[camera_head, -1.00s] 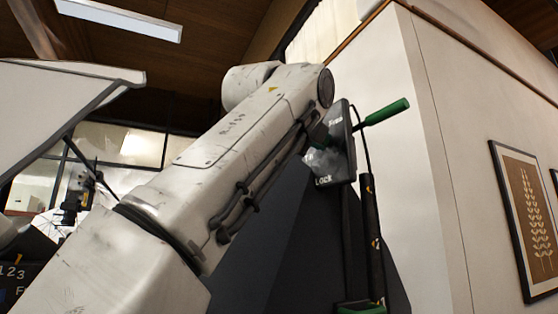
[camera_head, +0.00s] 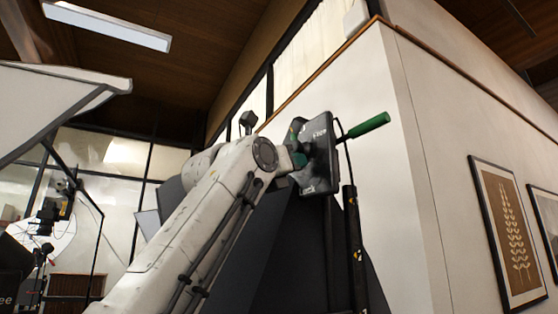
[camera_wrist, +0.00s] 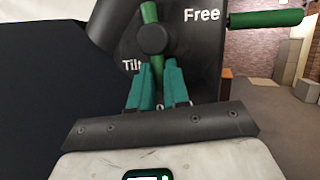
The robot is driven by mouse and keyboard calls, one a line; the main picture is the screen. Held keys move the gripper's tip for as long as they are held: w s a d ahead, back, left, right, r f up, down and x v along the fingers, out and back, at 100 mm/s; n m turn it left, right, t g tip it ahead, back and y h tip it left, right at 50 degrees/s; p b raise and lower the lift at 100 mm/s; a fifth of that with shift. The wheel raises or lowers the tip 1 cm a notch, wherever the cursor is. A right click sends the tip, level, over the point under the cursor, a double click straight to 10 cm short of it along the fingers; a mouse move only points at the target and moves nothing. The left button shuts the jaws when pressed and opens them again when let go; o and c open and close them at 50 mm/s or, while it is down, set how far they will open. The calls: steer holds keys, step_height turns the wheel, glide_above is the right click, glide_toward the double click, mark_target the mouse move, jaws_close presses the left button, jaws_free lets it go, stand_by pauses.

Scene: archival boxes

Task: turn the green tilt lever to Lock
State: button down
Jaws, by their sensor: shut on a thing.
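The green tilt lever (camera_wrist: 157,73) shows in the wrist view on a dark panel (camera_wrist: 205,62), below a round black pivot knob. A green piece also shows above the knob. The lever stands nearly upright in the picture, with "Free" to the upper right and partly covered "Tilt" to the lower left; no "Lock" label is readable there. My gripper (camera_wrist: 156,70) has its two teal fingers shut around the lever's lower part. In the head view, the panel (camera_head: 319,160) is seen from the side, and my arm hides most of the lever and grip.
A second green handle (camera_head: 368,125) sticks out right of the panel; it also shows in the wrist view (camera_wrist: 265,18). A black upright pole (camera_head: 353,245) stands below the handle. A pale wall (camera_head: 430,120) with framed pictures (camera_head: 508,230) is close on the right.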

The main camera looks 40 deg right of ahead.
steer(key=shift+w+m+g+h+p, duration=0.35)
steer(key=shift+m+g+p, duration=0.2)
steer(key=shift+m, duration=0.65)
steer(key=c, duration=1.1)
jaws_free()
steer(key=b+v, duration=0.3)
steer(key=v, duration=0.8)
steer(key=shift+w, duration=0.1)
